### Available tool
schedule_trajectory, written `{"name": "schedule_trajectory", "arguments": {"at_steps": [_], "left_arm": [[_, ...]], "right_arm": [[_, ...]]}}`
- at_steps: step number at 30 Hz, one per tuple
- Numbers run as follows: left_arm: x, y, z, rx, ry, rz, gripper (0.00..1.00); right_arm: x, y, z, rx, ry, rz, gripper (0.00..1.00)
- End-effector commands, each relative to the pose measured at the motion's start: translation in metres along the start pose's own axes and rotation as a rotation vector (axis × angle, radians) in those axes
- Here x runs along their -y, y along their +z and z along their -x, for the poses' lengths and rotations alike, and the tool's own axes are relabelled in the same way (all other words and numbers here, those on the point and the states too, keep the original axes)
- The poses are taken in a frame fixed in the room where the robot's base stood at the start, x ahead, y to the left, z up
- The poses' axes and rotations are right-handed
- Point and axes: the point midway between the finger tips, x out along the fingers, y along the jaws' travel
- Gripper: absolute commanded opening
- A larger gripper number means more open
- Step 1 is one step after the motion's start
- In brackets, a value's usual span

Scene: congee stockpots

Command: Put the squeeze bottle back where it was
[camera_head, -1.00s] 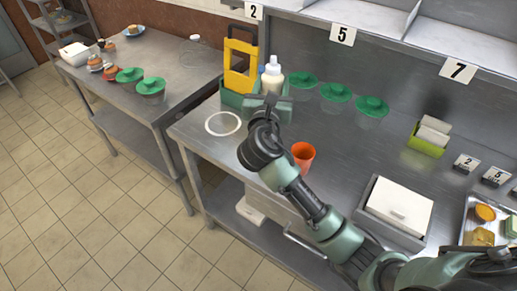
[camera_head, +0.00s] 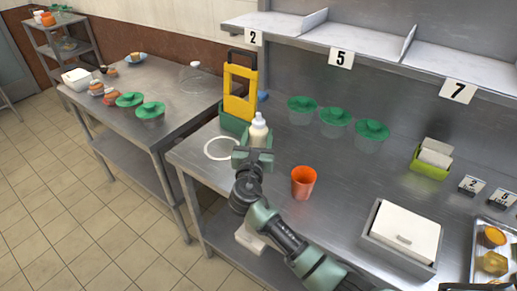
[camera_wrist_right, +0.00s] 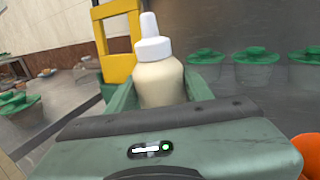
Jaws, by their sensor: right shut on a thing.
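My right gripper (camera_head: 254,158) is shut on the squeeze bottle (camera_head: 258,131), a cream bottle with a white cap and nozzle. The bottle is upright, just right of the white ring (camera_head: 221,148) on the steel counter and in front of the yellow and green holder (camera_head: 240,92). In the right wrist view the bottle (camera_wrist_right: 160,80) stands between the green fingers of the gripper (camera_wrist_right: 155,98). Its lower part is hidden, so I cannot tell whether it touches the counter. My left gripper is not in view.
An orange cup (camera_head: 303,182) stands close to the right of my right gripper. Several green-lidded tubs (camera_head: 335,122) line the back of the counter (camera_head: 345,175). A white-topped box (camera_head: 400,232) is at the front right. The counter beyond the cup is clear.

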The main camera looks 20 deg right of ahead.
Motion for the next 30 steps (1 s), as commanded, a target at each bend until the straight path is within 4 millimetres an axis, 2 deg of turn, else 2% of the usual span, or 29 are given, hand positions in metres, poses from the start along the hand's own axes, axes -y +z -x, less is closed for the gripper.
{"name": "schedule_trajectory", "arguments": {"at_steps": [9,21,22,24,30], "left_arm": [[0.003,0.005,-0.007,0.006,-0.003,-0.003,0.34],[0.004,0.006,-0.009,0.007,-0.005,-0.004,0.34],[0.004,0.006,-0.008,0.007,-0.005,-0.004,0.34],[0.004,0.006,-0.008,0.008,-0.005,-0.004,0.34],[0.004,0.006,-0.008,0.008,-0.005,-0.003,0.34]], "right_arm": [[0.0,-0.041,0.0,0.0,0.001,0.002,0.32],[0.0,-0.046,0.0,0.002,0.001,0.0,0.32],[0.0,-0.046,0.0,0.0,0.001,0.0,0.6],[0.0,-0.046,0.0,0.0,0.001,0.0,0.73],[0.0,-0.046,0.0,0.0,0.0,0.001,0.73]]}}
